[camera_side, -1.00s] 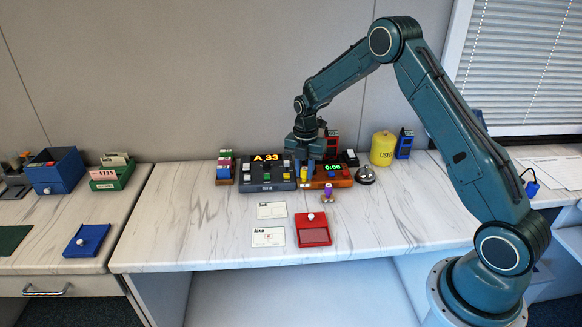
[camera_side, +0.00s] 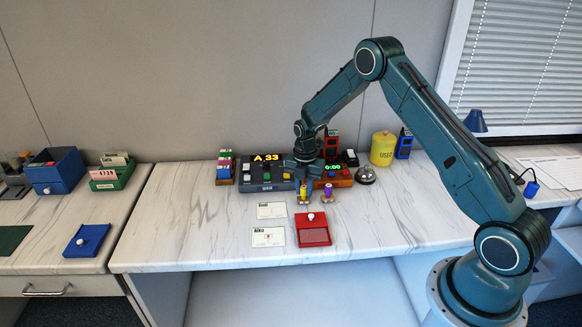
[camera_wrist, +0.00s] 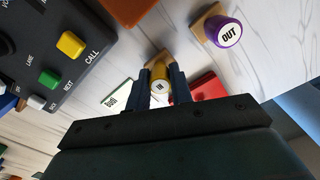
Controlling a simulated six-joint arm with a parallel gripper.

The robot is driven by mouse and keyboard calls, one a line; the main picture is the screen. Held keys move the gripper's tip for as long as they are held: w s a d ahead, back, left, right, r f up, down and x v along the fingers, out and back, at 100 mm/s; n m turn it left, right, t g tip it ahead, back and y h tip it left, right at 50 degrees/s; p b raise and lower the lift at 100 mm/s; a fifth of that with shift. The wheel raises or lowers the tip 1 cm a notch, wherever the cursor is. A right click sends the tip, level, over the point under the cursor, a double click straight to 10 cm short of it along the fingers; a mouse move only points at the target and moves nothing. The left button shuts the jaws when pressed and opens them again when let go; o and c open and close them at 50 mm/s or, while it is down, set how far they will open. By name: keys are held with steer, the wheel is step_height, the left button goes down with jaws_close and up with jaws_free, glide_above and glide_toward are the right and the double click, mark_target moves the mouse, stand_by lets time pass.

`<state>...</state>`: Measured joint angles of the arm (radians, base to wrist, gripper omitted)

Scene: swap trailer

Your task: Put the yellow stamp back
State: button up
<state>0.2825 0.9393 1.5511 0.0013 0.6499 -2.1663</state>
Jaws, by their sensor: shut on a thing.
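The yellow stamp (camera_wrist: 160,73) is upright between the two fingers of my gripper (camera_wrist: 161,92) in the wrist view, its wooden base beyond the fingertips. My gripper is shut on it. In the side view my gripper (camera_side: 307,189) points down with the yellow stamp (camera_side: 303,193) between its fingers, just left of the purple stamp (camera_side: 328,190). The purple stamp, marked OUT, stands apart in the wrist view (camera_wrist: 222,30). I cannot tell whether the yellow stamp's base touches the counter.
The red ink pad box (camera_side: 313,236) and two white cards (camera_side: 268,237) lie in front. The black keypad console (camera_side: 262,186) is behind left, the red timer box (camera_side: 337,179) behind, and a bell (camera_side: 366,176) to the right. The front right counter is clear.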

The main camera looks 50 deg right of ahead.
mark_target(304, 187)
steer(key=shift+f, duration=0.1)
steer(key=o, duration=0.8)
step_height(304, 187, up, 12)
stand_by(0.7)
steer(key=shift+r, duration=0.2)
